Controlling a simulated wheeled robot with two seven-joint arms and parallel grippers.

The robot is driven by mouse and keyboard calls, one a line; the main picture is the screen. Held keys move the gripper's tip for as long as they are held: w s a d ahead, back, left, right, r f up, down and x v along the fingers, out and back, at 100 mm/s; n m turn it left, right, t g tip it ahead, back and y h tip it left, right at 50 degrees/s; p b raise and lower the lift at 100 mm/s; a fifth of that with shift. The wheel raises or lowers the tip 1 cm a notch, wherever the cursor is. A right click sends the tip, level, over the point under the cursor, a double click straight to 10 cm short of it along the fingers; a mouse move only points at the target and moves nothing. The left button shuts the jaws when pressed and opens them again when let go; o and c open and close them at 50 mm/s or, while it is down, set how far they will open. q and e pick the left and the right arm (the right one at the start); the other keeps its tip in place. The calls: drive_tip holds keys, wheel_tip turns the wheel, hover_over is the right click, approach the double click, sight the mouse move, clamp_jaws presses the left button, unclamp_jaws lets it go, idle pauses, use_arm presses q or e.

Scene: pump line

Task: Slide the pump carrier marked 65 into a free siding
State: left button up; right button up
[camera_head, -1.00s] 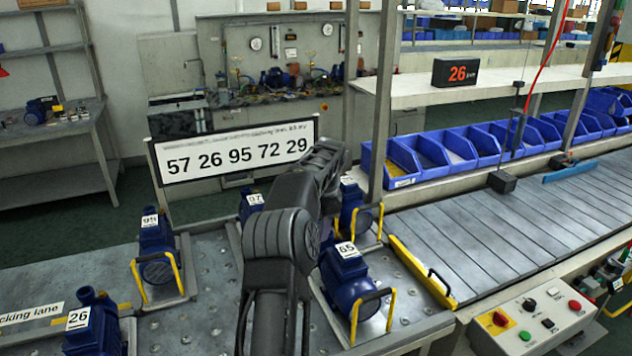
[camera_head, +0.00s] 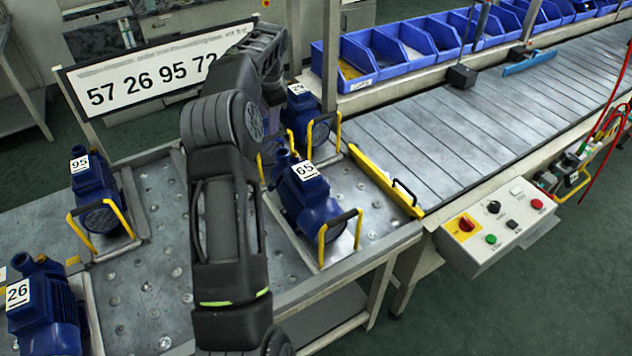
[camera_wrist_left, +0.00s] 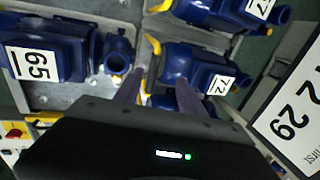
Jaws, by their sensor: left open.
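The blue pump marked 65 (camera_head: 310,205) stands on its carrier with yellow handles on the studded metal table, right of my left arm. It also shows at the left of the left wrist view (camera_wrist_left: 60,58). My right gripper is not in view.
Pump 95 (camera_head: 95,190) and pump 26 (camera_head: 45,305) stand at the left, beside metal dividers. Another pump (camera_head: 305,118) stands behind 65. A yellow bar with a black handle (camera_head: 385,180) borders the slatted conveyor (camera_head: 450,140). A number board (camera_head: 150,75) stands behind.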

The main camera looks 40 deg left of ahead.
use_arm(q)
drive_tip(key=s+d, duration=0.1)
drive_tip(key=d, duration=0.4)
drive_tip(key=s+d, duration=0.2)
drive_tip(key=d, duration=0.3)
drive_tip(key=s+d, duration=0.1)
drive_tip(key=d, duration=0.4)
drive_tip(key=shift+s+d, duration=0.4)
drive_tip(key=b, duration=0.5)
hover_over(337, 219)
drive_tip(key=shift+w+a, duration=0.15)
drive_tip(key=shift+a, duration=0.25)
drive_tip(key=f+b, duration=0.2)
drive_tip(key=f, duration=0.1)
drive_tip(key=d+f+b, duration=0.1)
drive_tip(key=f+b, duration=0.1)
drive_tip(key=f, duration=0.1)
drive_tip(key=shift+d+b, duration=0.1)
drive_tip(key=shift+b, duration=0.3)
drive_tip(key=shift+a+f+b, duration=0.25)
drive_tip(key=shift+f+b, duration=0.2)
drive_tip(key=shift+f, duration=0.2)
drive_tip(key=shift+c, duration=0.6)
clamp_jaws()
